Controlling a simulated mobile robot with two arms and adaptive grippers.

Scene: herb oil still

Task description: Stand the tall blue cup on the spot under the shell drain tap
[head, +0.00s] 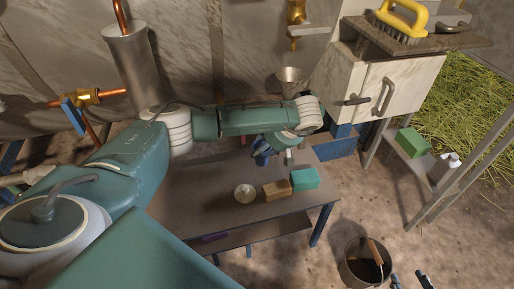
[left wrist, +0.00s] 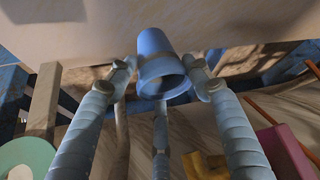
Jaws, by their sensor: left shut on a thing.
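The blue cup (left wrist: 155,48) is between the fingertips of my left gripper (left wrist: 167,84) in the left wrist view, with a round, dark-centred end facing the camera. In the head view the cup (head: 261,152) shows above the low table's back part, partly hidden by my left gripper (head: 280,144), which is shut on it. A brass tap (head: 295,14) is on the wall. A brass valve with a blue handle (head: 88,97) is on a copper pipe at left. I cannot tell which is the shell drain tap. Two fingertips of my right gripper (head: 410,281) show apart at bottom right.
The low table (head: 187,187) carries a pale round thing (head: 245,193), a tan block (head: 277,189) and a teal block (head: 305,179). A funnel-like cup (head: 291,79) and a white cabinet (head: 415,78) stand behind. A bucket (head: 361,265) is on the floor.

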